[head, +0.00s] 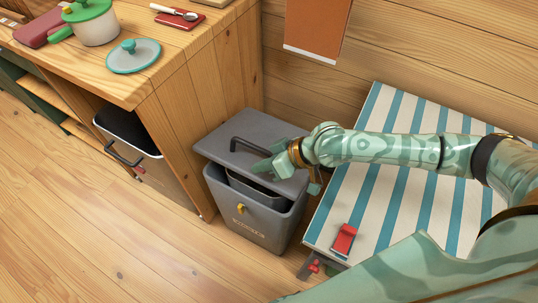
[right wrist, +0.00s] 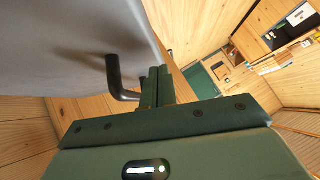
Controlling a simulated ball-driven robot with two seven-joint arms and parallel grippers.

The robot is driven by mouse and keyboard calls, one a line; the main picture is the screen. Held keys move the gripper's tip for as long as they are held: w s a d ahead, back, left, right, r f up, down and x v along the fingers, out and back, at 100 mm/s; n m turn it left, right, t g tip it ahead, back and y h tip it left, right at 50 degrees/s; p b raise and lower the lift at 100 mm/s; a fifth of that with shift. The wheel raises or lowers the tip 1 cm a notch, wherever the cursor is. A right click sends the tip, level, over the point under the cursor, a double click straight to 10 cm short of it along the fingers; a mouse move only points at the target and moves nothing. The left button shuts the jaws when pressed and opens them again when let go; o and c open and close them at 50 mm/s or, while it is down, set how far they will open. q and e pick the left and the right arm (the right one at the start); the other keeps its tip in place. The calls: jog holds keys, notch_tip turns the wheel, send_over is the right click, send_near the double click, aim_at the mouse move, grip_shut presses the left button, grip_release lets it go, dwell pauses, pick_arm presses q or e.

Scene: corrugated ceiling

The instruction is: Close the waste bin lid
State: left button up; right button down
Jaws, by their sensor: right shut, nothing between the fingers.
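The grey waste bin (head: 255,222) stands on the floor between the wooden counter and the striped table. Its grey lid (head: 222,143) is tilted above the body, and a gap at the front shows the inner bucket (head: 240,184). A black bar handle (head: 250,142) is on the lid. My right gripper (head: 264,166) is shut and empty at the lid, close by the handle. In the right wrist view the shut fingers (right wrist: 158,88) are beside the black handle (right wrist: 117,80), with the lid (right wrist: 75,40) at left. Contact is unclear. My left gripper is out of view.
The counter (head: 175,60) holds a pot (head: 95,24) and a teal pot lid (head: 133,56). An open grey container (head: 135,150) sits beneath it. The striped table (head: 385,200) bears a red clip-like object (head: 344,239). Floor in front is clear.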

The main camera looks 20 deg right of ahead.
jog(key=shift+s+a+f, duration=0.15)
jog(key=shift+f, duration=0.35)
